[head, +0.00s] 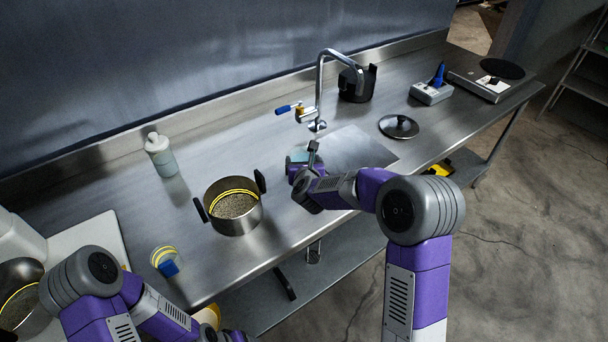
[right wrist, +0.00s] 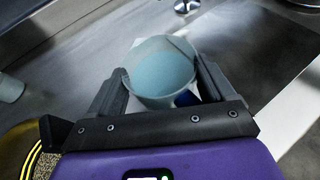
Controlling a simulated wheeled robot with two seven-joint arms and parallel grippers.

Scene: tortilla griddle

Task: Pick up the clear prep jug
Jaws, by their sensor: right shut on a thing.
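The clear prep jug (right wrist: 163,72), a see-through round vessel with pale blue-green inside, sits between the two fingers of my right gripper (right wrist: 165,88) in the right wrist view. The fingers are shut on its sides. A dark blue part shows at its lower right. In the head view the jug (head: 298,156) is partly hidden behind my right gripper (head: 303,168), by the sink; I cannot tell whether it touches the counter.
A steel pot (head: 236,218) with dark handles and grain inside stands left of my right gripper. A clear container (head: 163,256) with yellow rings and a blue part stands near the front edge. The tap (head: 319,85) rises behind the jug; a lid (head: 398,126) lies to the right.

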